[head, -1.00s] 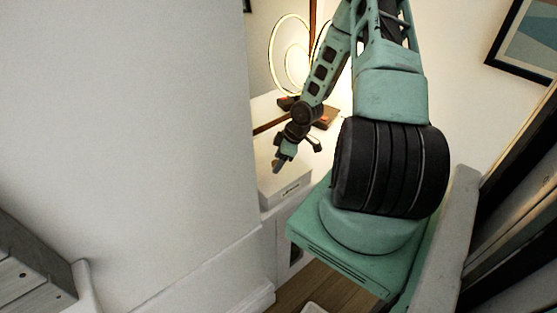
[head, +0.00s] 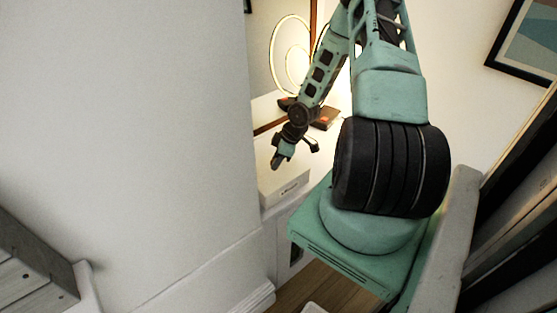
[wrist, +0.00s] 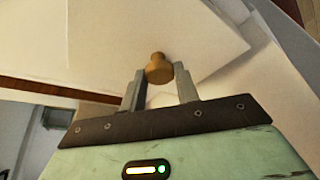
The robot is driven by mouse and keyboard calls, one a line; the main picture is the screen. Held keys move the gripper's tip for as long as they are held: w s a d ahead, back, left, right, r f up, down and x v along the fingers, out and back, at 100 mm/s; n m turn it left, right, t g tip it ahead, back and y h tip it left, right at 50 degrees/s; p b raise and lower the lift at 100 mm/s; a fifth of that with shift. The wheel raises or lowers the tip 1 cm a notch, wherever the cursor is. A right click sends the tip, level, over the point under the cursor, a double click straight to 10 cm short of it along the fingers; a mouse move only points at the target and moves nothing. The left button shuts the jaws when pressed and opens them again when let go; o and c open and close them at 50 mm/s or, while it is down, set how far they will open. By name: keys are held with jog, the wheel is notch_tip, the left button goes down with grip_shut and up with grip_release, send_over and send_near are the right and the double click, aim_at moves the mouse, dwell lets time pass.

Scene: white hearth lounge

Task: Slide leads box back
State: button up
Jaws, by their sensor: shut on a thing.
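The leads box is a low white box with a small dark label on its front (head: 290,190), on the white surface in the gap past the wall in the head view. My gripper (head: 278,162) is above and just behind the box's front, pointing down. In the wrist view, my gripper (wrist: 158,75) has its two grey fingers on either side of a small tan knob (wrist: 159,67), and it is shut on it. Pale flat panels lie behind the knob. What the knob is fixed to is hard to tell.
A large white wall (head: 125,130) fills the left of the head view, close to the gap. Ring-shaped lights (head: 291,55) glow at the back. A reddish-brown object (head: 326,118) lies behind my gripper. A dark-framed picture (head: 525,40) hangs at right.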

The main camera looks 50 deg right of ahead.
jog(key=shift+w+d+p, duration=0.3)
jog(key=shift+w, duration=0.9)
jog(key=shift+w+d+p, duration=0.25)
jog(key=shift+w+p, duration=0.1)
jog(key=shift+w, duration=0.85)
jog(key=shift+w+d+p, duration=0.3)
jog(key=shift+w, duration=0.9)
jog(key=shift+w+d+b, duration=0.15)
jog(key=shift+w+d, duration=0.05)
jog(key=shift+w, duration=0.7)
jog(key=shift+w+d+b, duration=0.2)
jog(key=shift+w+d, duration=0.05)
jog(key=shift+w, duration=0.7)
jog(key=shift+w+d+b, duration=0.15)
jog(key=shift+w+d, duration=0.05)
jog(key=shift+w, duration=0.7)
jog(key=o, duration=1.1)
jog(key=shift+c, duration=0.2)
notch_tip(320, 180, up, 16)
jog(key=b, duration=0.4)
send_over(264, 157)
jog(key=d, duration=0.5)
jog(key=shift+s+a+r, duration=0.1)
jog(key=shift+s+a, duration=0.1)
